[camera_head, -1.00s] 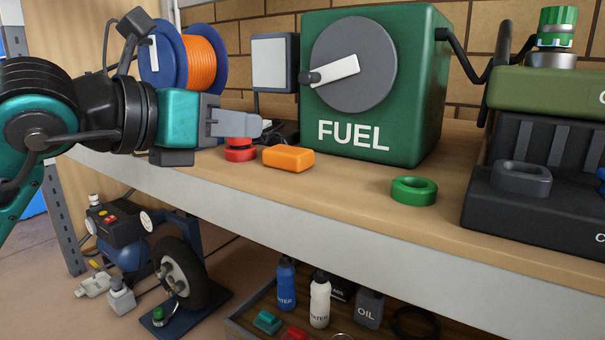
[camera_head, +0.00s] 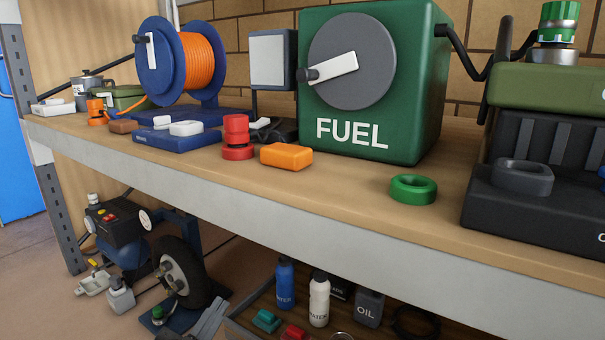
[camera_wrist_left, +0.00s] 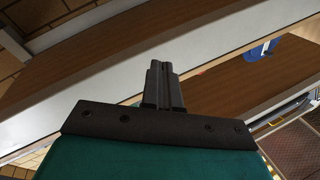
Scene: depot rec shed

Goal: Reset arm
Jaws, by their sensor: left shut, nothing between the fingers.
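The rest of the left arm is out of the head view. My right gripper is in neither view.
The wooden shelf (camera_head: 330,180) holds a green FUEL box (camera_head: 420,100), a cable reel (camera_head: 160,60), an orange block (camera_head: 287,156), a red knob (camera_head: 237,152) and a green ring (camera_head: 413,189). Below are a wheeled machine (camera_head: 120,225) and a tray with bottles (camera_head: 319,300).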

